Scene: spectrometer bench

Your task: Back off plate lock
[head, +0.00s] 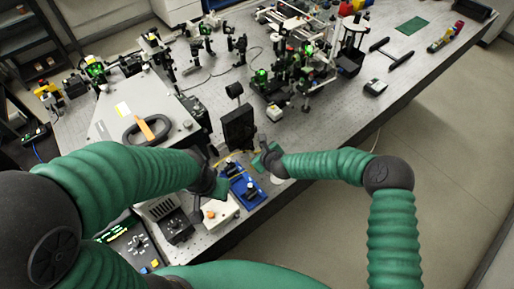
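A black upright plate (238,127) stands near the front edge of the perforated bench, with a dark round knob (234,89) behind it. I cannot make out which part is the plate's lock. My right gripper (264,150) is just right of the plate's lower edge, small and dark; whether it touches the plate is unclear. A small green piece (257,162) shows beside it. My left gripper (216,178) is left of and below the plate, mostly hidden by my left arm. I cannot tell whether either gripper's fingers are apart.
A blue tray (236,170) with dark parts lies in front of the plate. A white box with an orange knob (211,214) is nearer. A grey housing with a black handle (146,130) fills the left. Optics (289,75) crowd behind. The bench's right front is clearer.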

